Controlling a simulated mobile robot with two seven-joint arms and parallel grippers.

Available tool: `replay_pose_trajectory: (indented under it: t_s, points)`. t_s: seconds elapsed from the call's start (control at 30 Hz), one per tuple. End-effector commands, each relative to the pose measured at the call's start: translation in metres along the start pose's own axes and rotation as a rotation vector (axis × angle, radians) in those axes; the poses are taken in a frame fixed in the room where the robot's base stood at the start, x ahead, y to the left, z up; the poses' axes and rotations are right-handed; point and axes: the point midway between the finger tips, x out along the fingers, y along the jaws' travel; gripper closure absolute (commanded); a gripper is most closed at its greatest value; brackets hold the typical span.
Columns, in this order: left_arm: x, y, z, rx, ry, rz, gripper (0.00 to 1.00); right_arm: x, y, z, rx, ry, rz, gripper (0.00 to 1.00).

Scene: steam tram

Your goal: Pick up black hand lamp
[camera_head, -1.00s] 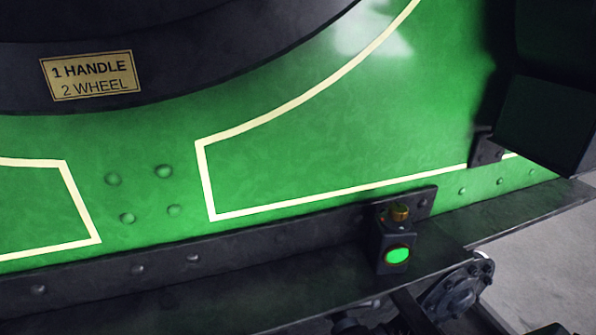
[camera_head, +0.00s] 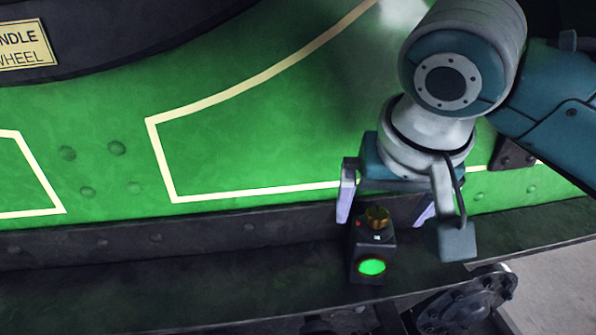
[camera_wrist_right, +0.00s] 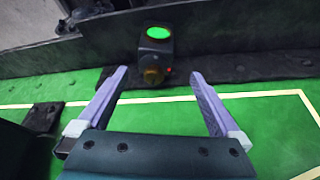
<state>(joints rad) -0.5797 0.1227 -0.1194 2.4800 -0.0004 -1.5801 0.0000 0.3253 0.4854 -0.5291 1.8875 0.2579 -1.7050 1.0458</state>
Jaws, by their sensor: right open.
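The black hand lamp (camera_head: 369,248) is a small dark box with a brass knob on top and a glowing green lens. It stands upright on the dark ledge (camera_head: 220,285) at the foot of the green panel. My right gripper (camera_head: 383,222) is open above and behind the lamp, with its fingers apart on either side of the knob in the head view. In the right wrist view the lamp (camera_wrist_right: 154,44) lies beyond the open fingertips, roughly centred between them. No grip on it shows. My left gripper is not in view.
The green panel (camera_head: 250,140) with cream lines rises behind the ledge, with a riveted dark strip (camera_head: 130,240) along its foot. Dark machinery (camera_head: 470,300) sits below the ledge at right. The ledge left of the lamp is clear.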

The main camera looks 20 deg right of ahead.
Motion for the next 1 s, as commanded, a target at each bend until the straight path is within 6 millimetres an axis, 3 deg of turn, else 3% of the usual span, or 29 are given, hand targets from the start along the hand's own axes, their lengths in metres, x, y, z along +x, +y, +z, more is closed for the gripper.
replay_pose_trajectory:
  t_s: [0.3, 0.47, 0.7, 1.0]
  points:
    - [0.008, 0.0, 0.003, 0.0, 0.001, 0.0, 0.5, 0.041, 0.003, -0.005, 0.028, 0.005, 0.014, 0.0]
    - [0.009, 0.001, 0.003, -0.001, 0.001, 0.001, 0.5, 0.055, 0.004, -0.004, 0.027, 0.004, 0.014, 0.0]
    - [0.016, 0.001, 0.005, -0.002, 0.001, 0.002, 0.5, 0.091, 0.007, 0.001, 0.027, 0.006, 0.012, 0.0]
    - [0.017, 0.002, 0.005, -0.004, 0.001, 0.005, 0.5, 0.099, 0.007, 0.0, 0.025, 0.007, 0.01, 0.0]
